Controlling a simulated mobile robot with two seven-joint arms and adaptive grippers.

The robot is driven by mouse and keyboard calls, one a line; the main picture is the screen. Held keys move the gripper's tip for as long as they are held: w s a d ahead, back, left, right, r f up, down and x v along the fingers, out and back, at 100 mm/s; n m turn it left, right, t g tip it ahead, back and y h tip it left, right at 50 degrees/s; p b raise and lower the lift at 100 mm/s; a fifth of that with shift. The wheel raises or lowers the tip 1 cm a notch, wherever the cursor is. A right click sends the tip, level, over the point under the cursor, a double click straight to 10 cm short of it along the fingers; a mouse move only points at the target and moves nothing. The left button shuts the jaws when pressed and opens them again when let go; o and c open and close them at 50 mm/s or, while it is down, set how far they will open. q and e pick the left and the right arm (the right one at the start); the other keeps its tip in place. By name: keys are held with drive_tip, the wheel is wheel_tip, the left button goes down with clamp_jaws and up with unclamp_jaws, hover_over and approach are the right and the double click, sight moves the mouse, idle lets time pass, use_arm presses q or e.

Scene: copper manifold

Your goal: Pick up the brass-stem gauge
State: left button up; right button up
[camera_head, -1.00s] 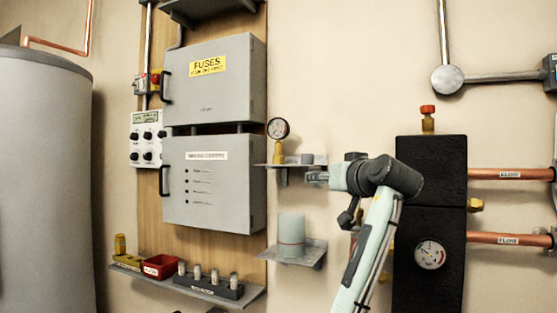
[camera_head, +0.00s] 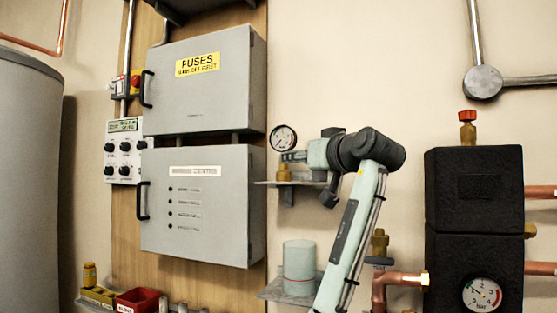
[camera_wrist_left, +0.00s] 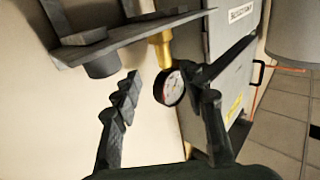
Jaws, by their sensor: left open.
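The brass-stem gauge (camera_head: 283,139) has a round white dial with a dark rim and a brass stem. It stands upright on a small grey wall shelf (camera_head: 265,183), right of the grey cabinets. My left gripper (camera_head: 291,157) is at the right side of the stem, just below the dial, and partly hides the stem. In the left wrist view, tilted nearly upside down, the gauge (camera_wrist_left: 170,88) shows between the spread fingers of my open left gripper (camera_wrist_left: 160,82). I cannot tell whether a finger touches it. My right gripper is not in view.
A grey fuse cabinet (camera_head: 200,80) and a lower cabinet (camera_head: 195,205) stand left of the shelf. Below is another shelf (camera_head: 270,290) with a pale cylinder (camera_head: 299,262). Black boxes (camera_head: 475,190) with copper pipes are at right. The wall above the gauge is clear.

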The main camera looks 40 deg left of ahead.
sight(283, 139)
use_arm(q)
drive_tip(key=shift+w+a, duration=0.15)
drive_tip(key=shift+a, duration=0.2)
drive_tip(key=p+x, duration=0.1)
drive_tip(key=x, duration=0.6)
drive_tip(key=shift+s+a, duration=0.1)
drive_tip(key=shift+s, duration=0.15)
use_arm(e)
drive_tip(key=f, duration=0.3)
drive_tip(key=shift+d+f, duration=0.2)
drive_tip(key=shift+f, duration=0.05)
use_arm(q)
drive_tip(key=shift+c, duration=0.3)
clamp_jaws()
